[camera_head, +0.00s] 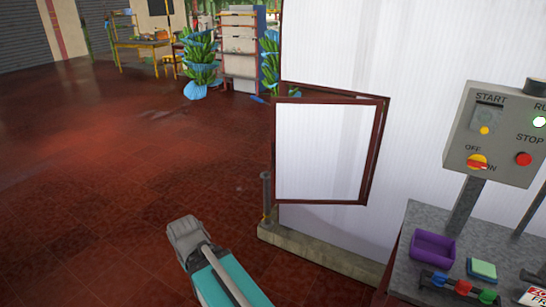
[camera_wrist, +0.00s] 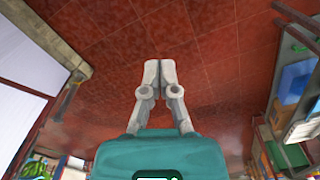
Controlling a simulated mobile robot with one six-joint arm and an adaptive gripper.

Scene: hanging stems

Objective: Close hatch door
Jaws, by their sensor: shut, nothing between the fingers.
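The hatch door (camera_head: 322,150) is a white panel in a dark red frame. In the head view it stands open, swung out from the white wall (camera_head: 425,85), with part of the opening's red frame showing behind its top and right edges. My gripper (camera_wrist: 160,72) shows in the wrist view with its two grey fingers together and nothing between them. It is over bare red floor, apart from the door.
A grey post (camera_head: 266,195) stands by the door's lower left, near a low concrete curb (camera_head: 320,252). A control box (camera_head: 492,135) and a grey table (camera_head: 415,230) with a purple tray (camera_head: 433,247) are at the right. The red floor (camera_head: 110,170) at left is clear.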

